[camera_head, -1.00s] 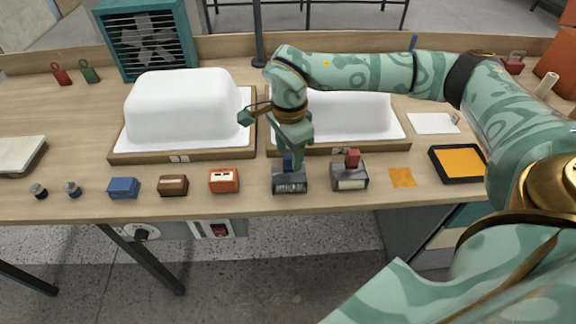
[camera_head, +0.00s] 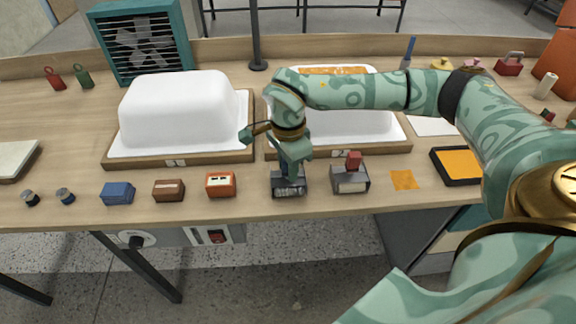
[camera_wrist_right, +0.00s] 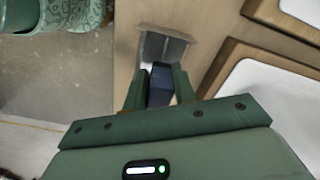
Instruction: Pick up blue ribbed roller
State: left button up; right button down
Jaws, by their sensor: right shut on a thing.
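The blue ribbed roller (camera_wrist_right: 160,86) shows as a dark blue block between my right gripper's fingers in the right wrist view. It stands in a grey holder (camera_head: 289,190) near the table's front edge, and the holder also shows in the wrist view (camera_wrist_right: 163,48). My right gripper (camera_head: 293,170) points down from above and is shut on the roller's upper part. In the head view the gripper hides most of the roller, and its ribs cannot be made out. My left gripper is not in view.
A similar grey holder with a red-handled tool (camera_head: 352,180) stands close to the right. An orange box (camera_head: 220,184) is to the left. Behind are two white shells on wooden-edged bases, the left shell (camera_head: 178,105) and the right shell (camera_head: 350,122), partly behind my arm.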

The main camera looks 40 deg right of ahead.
notch_tip(320, 180, up, 4)
jog(key=shift+w+f+p, duration=0.1)
jog(key=shift+f+p, duration=0.15)
jog(key=shift+p, duration=0.55)
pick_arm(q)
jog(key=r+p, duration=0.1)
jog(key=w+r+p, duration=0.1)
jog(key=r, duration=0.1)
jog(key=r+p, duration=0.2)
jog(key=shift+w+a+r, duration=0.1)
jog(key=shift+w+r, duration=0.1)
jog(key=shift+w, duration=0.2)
pick_arm(e)
jog(key=s+a+r, duration=0.7)
jog(key=s+r, duration=0.2)
jog(key=s, duration=0.3)
jog(key=shift+a+r, duration=0.3)
jog(key=shift+a, duration=0.1)
jog(key=shift+w, duration=0.1)
